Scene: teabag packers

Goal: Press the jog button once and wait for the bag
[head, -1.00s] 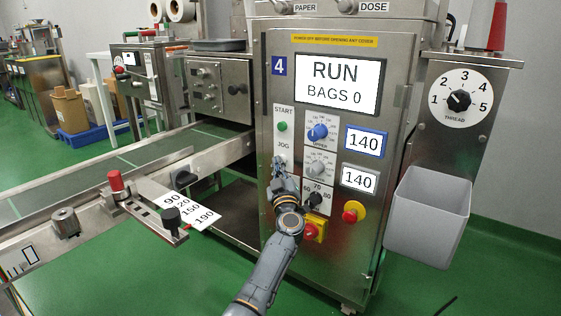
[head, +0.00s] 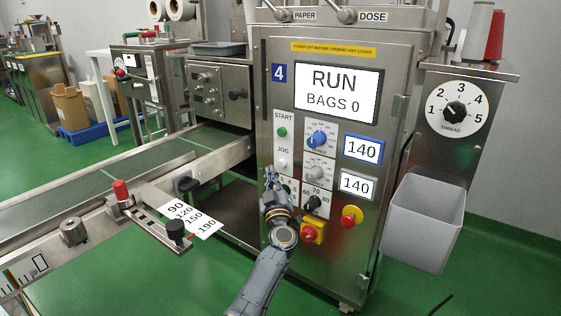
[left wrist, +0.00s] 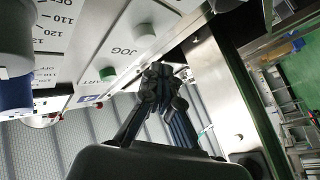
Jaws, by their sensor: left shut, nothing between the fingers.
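The packing machine (head: 330,228) has a front panel with a JOG label and, below it, the pale jog button (head: 283,164). The button also shows in the left wrist view (left wrist: 144,32). The display (head: 338,92) reads RUN, BAGS 0. My left gripper (head: 270,174) is shut and empty, just left of and below the jog button in the head view. In the left wrist view its fingertips (left wrist: 157,78) are below the button in the picture and look apart from it. No teabag is visible. My right gripper is not in view.
The green START button (head: 282,132) is just above JOG. Dials (head: 317,139) and a red emergency stop (head: 309,232) on yellow are close by. A grey bin (head: 425,222) hangs at the right. A conveyor (head: 130,170) runs to the left.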

